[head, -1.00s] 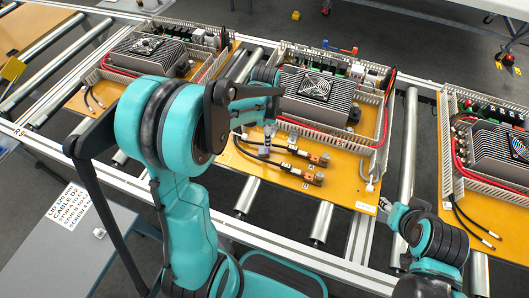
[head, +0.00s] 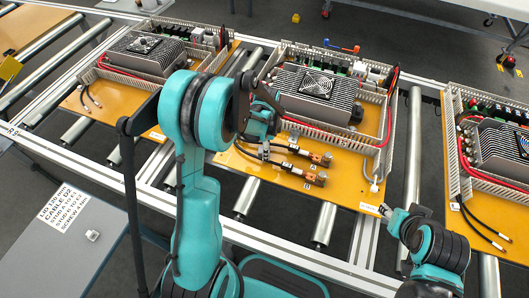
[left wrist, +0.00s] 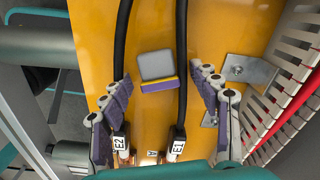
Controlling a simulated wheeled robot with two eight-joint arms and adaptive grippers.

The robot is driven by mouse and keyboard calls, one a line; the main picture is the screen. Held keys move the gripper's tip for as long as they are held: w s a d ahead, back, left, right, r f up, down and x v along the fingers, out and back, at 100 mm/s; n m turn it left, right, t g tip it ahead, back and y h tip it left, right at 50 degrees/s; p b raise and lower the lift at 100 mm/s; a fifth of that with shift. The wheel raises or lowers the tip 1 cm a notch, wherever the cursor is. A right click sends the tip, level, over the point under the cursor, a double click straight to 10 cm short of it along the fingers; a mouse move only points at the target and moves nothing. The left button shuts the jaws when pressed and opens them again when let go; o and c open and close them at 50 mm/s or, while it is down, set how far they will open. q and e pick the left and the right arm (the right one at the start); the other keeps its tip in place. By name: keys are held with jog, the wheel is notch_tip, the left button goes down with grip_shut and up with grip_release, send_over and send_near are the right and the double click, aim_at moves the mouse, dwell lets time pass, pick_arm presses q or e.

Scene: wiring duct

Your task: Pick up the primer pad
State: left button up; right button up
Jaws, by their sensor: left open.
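The primer pad, a small grey block with a yellow and purple edge (left wrist: 157,66), lies on the orange board between two black cables in the left wrist view. My left gripper (left wrist: 162,84) is open above the board, its purple-padded fingers on either side of the pad and apart from it. In the head view my left gripper (head: 264,148) is over the near left part of the middle board, and the pad is not clearly visible there. My right gripper (head: 386,210) is at the board's front right corner; its jaw state is too small to read.
Cables labelled E2 (left wrist: 121,142) and E1 (left wrist: 178,145) run beside the pad. A metal bracket (left wrist: 250,70) and white slotted duct (left wrist: 290,75) stand to the right. A grey side table (head: 110,265) holds a printed label (head: 64,207) and a small white block (head: 93,235).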

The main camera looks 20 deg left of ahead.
pick_arm(q)
jog(key=shift+r, duration=0.1)
jog(key=c, duration=1.1)
jog(key=shift+r, duration=0.15)
jog(key=shift+r, duration=0.35)
jog(key=r+p, duration=0.1)
jog(key=r, duration=0.1)
jog(key=r+p, duration=0.1)
jog(key=r, duration=0.1)
jog(key=shift+s+d+p, duration=0.1)
jog(key=shift+d+p, duration=0.15)
jog(key=shift+p, duration=0.05)
jog(key=s+d+r+n+p, duration=0.1)
jog(key=d+n, duration=0.1)
jog(key=s+d+r+n+p, duration=0.1)
jog(key=s+d+r+n, duration=0.1)
jog(key=d, duration=0.1)
jog(key=s+d+r+n+p, duration=0.1)
jog(key=d+n, duration=0.1)
jog(key=n, duration=0.1)
jog(key=shift+s+d+r, duration=0.2)
jog(key=shift+d+r, duration=0.15)
jog(key=shift+r, duration=0.05)
jog(key=n, duration=0.2)
jog(key=a+n, duration=0.1)
jog(key=n, duration=0.1)
jog(key=a+f+n, duration=0.1)
jog(key=n, duration=0.1)
jog(key=shift+n, duration=0.3)
